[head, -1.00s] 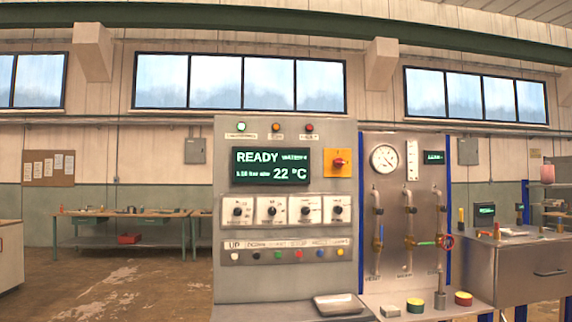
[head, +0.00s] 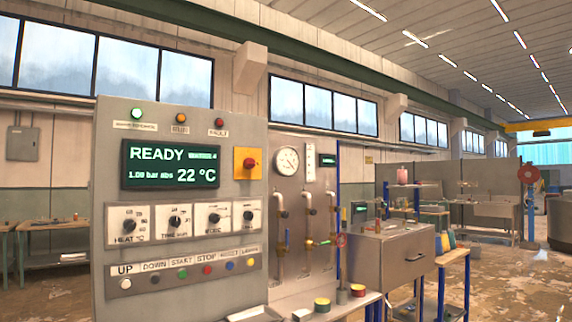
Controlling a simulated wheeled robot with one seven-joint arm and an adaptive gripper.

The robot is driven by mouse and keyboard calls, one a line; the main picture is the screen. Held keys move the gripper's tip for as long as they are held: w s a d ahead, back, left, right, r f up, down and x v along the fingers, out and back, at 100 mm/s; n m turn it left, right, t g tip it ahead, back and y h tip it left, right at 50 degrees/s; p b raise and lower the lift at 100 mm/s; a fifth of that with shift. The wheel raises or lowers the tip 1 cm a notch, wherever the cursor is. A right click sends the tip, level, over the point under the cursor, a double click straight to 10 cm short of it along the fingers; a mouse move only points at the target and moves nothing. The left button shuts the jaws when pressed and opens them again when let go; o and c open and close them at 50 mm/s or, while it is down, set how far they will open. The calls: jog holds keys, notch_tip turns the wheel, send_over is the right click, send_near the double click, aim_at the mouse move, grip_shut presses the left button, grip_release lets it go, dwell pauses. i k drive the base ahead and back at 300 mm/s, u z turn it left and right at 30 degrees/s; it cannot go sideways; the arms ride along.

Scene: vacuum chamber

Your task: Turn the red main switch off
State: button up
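The red main switch (head: 251,164) sits on a yellow square plate (head: 240,173) at the upper right of the grey control panel (head: 185,278). The display (head: 170,164) left of it is lit and reads READY and 22 °C. A green lamp (head: 137,114) is lit above the display; an orange lamp and a red FAULT lamp are beside it. The exact angle of the switch handle is hard to tell. My gripper is not in view.
Knobs (head: 129,225) and a row of coloured buttons (head: 182,274) are below the display. Right of the panel are pipes with valves (head: 310,241), a gauge (head: 287,161) and a steel cabinet (head: 393,262). Open floor (head: 512,285) shows at the right.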

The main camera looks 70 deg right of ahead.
aim_at(248, 163)
jog(key=z, duration=0.85)
jog(key=i, duration=0.8)
jog(key=z, duration=0.85)
